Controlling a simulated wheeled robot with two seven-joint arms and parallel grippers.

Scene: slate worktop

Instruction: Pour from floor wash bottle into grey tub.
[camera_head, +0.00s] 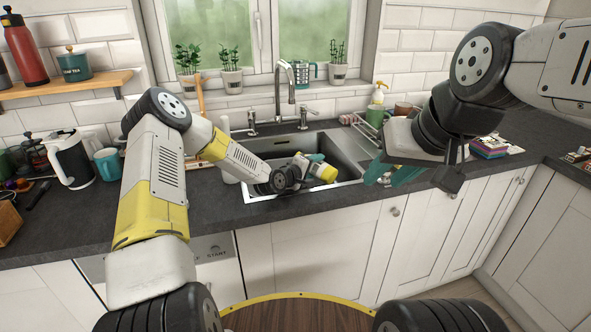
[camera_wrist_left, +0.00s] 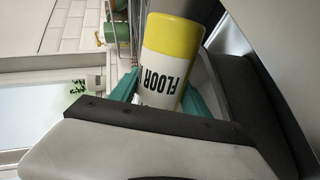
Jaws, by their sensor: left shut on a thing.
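The floor wash bottle (camera_head: 325,172), white with a yellow end, is tilted over the sink. My left gripper (camera_head: 311,164) is shut on it. In the left wrist view the bottle (camera_wrist_left: 165,72) shows its yellow end and the word FLOOR between the teal fingers. The gripper hides part of the bottle, and I cannot tell whether liquid flows. I cannot make out a grey tub separate from the grey sink. My right gripper (camera_head: 396,177) is empty, its teal fingers apart, above the counter edge right of the sink.
The sink (camera_head: 348,150) is set in the dark worktop (camera_head: 225,206), with a tall faucet (camera_head: 288,85) behind it. A kettle (camera_head: 72,158) and teal mug (camera_head: 108,163) stand left. A soap bottle (camera_head: 377,105) stands behind, right of the sink.

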